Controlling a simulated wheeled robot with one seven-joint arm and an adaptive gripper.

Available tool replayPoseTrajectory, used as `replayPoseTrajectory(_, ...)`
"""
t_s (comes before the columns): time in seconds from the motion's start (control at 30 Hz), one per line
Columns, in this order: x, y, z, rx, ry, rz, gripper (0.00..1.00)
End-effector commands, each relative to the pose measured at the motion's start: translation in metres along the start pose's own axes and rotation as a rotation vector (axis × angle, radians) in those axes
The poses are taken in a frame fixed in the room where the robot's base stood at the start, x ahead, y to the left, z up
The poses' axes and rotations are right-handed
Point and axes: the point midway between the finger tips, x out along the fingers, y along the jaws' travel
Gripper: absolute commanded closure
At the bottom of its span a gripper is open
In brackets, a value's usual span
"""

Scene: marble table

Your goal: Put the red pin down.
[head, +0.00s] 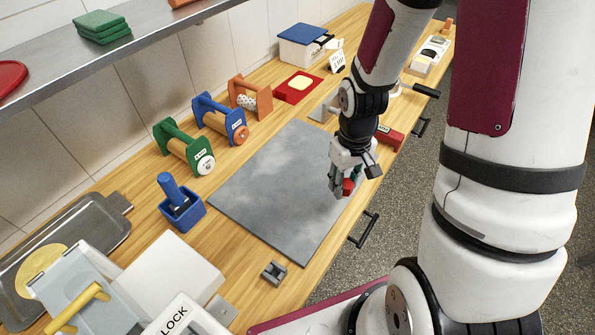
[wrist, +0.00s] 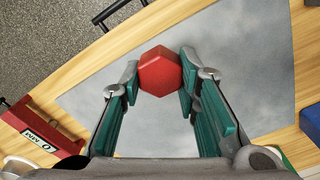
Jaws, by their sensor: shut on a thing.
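The red pin (wrist: 160,71) shows its six-sided red end in the wrist view, between the fingertips. In the head view a small part of the red pin (head: 348,187) shows at the fingertips. My gripper (head: 343,188) is shut on it, over the right part of the grey slab (head: 265,185). In the wrist view my gripper (wrist: 160,80) has a green-lined finger on each side of the pin. I cannot tell whether the pin touches the slab. The rest of the pin is hidden.
Green (head: 183,147), blue (head: 219,119) and orange (head: 250,97) stands line the slab's far left side. A red holder (head: 390,138) is behind my gripper. Most of the slab is bare.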

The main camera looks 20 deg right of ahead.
Motion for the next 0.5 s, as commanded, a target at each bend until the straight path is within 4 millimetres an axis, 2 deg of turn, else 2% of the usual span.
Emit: replayPoseTrajectory(0.5, 0.011, -0.042, -0.111, -0.004, 0.002, 0.000, 1.00)
